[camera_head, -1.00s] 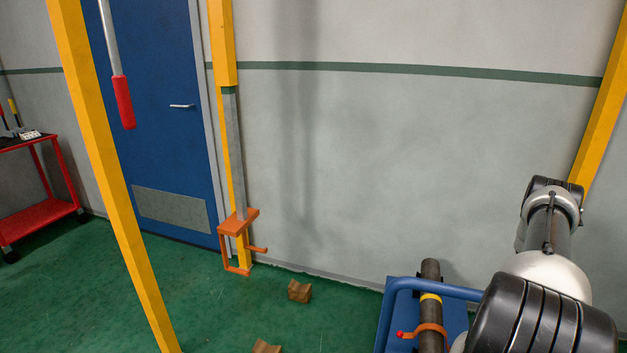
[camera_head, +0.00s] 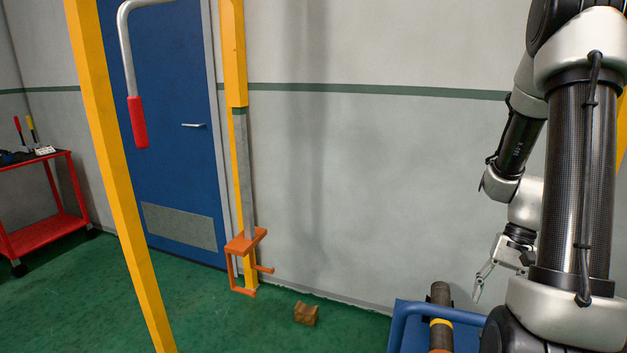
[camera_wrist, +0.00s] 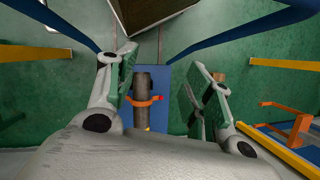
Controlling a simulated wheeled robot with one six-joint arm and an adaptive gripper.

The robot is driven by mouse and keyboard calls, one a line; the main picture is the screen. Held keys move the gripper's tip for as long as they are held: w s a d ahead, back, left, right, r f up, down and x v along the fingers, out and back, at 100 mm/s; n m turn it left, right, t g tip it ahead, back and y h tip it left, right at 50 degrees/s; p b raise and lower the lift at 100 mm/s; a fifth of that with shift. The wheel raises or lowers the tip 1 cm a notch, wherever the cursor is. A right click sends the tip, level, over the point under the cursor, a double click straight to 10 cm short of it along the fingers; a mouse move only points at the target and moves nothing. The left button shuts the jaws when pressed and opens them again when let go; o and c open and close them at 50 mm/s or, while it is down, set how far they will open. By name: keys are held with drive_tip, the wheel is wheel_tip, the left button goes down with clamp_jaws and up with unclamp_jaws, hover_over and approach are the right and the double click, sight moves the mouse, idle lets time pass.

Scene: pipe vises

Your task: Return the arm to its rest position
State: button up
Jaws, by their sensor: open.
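My arm rises along the right side of the head view, folded, with its lower links close to the camera. My gripper (camera_head: 485,283) hangs below the wrist in the head view, apart from the dark pipe (camera_head: 441,300) with its yellow band. In the wrist view my gripper (camera_wrist: 165,92) shows two fingers spread wide with nothing between them touching. Beyond and below the fingers, the pipe (camera_wrist: 141,115) lies on the blue cart (camera_wrist: 165,72), with an orange clamp (camera_wrist: 156,100) around or across it.
An orange vise (camera_head: 245,243) is on a yellow post near the blue door (camera_head: 165,150). A wooden block (camera_head: 306,313) lies on the green floor. A red trolley (camera_head: 45,233) stands at the left. A yellow post (camera_head: 115,180) rises at the left front.

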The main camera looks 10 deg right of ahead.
drive_tip(key=s+a+r+n+t+h, duration=0.1)
drive_tip(key=s+a+r+n+t, duration=0.1)
drive_tip(key=a+r, duration=0.2)
drive_tip(key=s+a+r+n+t+h, duration=0.1)
drive_tip(key=s+a+r+n+t, duration=0.1)
drive_tip(key=r, duration=0.9)
drive_tip(key=s+a+r+n+t+h, duration=0.1)
drive_tip(key=a+r+n, duration=0.3)
drive_tip(key=r, duration=0.4)
drive_tip(key=shift+s+a+r+t+h, duration=0.2)
drive_tip(key=shift+s+a+t+h, duration=0.1)
drive_tip(key=shift+s+a+t, duration=0.45)
